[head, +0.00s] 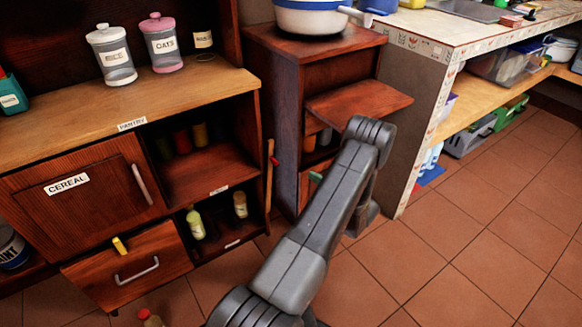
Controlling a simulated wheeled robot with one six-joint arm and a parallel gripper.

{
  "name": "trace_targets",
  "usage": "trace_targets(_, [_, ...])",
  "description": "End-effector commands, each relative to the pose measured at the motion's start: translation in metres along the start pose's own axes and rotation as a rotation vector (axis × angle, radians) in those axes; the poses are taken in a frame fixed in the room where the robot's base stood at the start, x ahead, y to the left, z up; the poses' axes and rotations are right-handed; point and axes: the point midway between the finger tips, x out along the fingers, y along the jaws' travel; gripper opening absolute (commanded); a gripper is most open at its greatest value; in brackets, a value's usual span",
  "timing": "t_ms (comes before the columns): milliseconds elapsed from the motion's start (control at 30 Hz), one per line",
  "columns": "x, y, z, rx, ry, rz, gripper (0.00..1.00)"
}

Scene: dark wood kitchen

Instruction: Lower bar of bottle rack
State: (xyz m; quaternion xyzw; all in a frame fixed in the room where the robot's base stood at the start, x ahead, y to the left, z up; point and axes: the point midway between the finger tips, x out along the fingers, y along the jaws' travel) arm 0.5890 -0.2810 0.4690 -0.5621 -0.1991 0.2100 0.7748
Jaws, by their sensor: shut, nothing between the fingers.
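The open lower shelf (217,191) of the pantry unit holds a yellow-green bottle (196,224) and a smaller bottle with a pale label (240,205); it looks like the bottle rack. A thin wooden bar (269,148) stands nearly upright at the right edge of this unit, with a small red piece beside it. I cannot tell for sure that it is the rack's bar. My grey arm reaches up in front of the middle cabinet and bends down at its elbow. My gripper is hidden behind the arm.
A wooden flap (358,101) sticks out from the middle cabinet (272,87). The cereal door (82,190) is shut, and a drawer (128,266) below it sits slightly out. A bottle (151,318) is on the floor. Tiled floor (470,235) on the right is clear.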

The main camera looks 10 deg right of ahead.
Motion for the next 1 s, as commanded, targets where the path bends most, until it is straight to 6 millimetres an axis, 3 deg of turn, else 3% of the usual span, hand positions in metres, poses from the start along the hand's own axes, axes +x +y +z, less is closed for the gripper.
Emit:
trace_targets(167, [0.018,0.002,0.0,-0.001,-0.004,0.001,0.0])
trace_targets(567, [0.103,0.003,0.001,-0.002,-0.005,0.001,0.0])
trace_targets(800, [0.107,0.001,0.03,-0.001,-0.001,0.0,0.0])
trace_targets(1000, [0.109,0.0,0.039,0.0,0.001,0.0,0.0])
